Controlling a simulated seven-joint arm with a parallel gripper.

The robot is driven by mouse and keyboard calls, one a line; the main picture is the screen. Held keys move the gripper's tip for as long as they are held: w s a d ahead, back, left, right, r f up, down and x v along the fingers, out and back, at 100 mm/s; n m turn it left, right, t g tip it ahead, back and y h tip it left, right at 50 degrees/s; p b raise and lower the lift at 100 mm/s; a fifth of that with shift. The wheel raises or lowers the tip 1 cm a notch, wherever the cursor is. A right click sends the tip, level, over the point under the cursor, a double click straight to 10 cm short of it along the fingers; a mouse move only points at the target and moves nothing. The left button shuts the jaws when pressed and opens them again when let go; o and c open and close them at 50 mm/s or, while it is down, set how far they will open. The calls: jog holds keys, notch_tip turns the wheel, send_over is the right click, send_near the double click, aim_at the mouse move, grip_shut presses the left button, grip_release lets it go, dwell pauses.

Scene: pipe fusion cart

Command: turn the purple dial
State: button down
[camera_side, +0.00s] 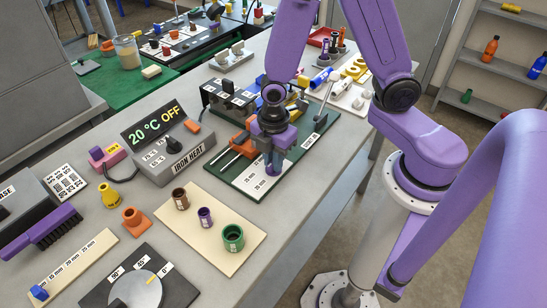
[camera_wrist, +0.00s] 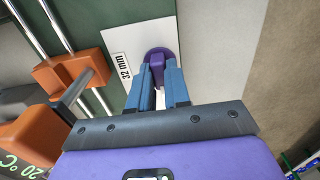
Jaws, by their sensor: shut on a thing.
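The purple dial (camera_wrist: 159,53) is on the dark green plate at its near end, beside a white "32 mm" label (camera_wrist: 123,66). In the side view only a little of the dial (camera_side: 271,170) shows below my fingers. My gripper (camera_wrist: 162,78) points down over the dial, with its blue fingers shut on the dial's raised grip. In the side view my gripper (camera_side: 271,160) stands upright at the plate's front part and hides most of the dial.
Orange clamps on metal rods (camera_wrist: 68,70) stand close to my gripper's left. A grey heater box (camera_side: 174,154) reading "20 °C OFF" is left of the plate. A tan board (camera_side: 210,225) with several fittings lies in front. The bench edge is close on the right.

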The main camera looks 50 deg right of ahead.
jog(key=c, duration=1.1)
grip_release()
jog(key=shift+r, duration=0.1)
notch_tip(320, 180, up, 17)
jog(key=shift+r, duration=0.15)
jog(key=s+d+m, duration=0.1)
jog(key=s+m, duration=0.1)
jog(key=s, duration=0.3)
jog(key=s+d+f+m, duration=0.1)
jog(key=s, duration=0.4)
jog(key=s+d+f+m, duration=0.1)
jog(key=s+d+m, duration=0.1)
jog(key=s, duration=0.3)
jog(key=shift+d+m, duration=0.1)
jog(key=shift+m, duration=0.2)
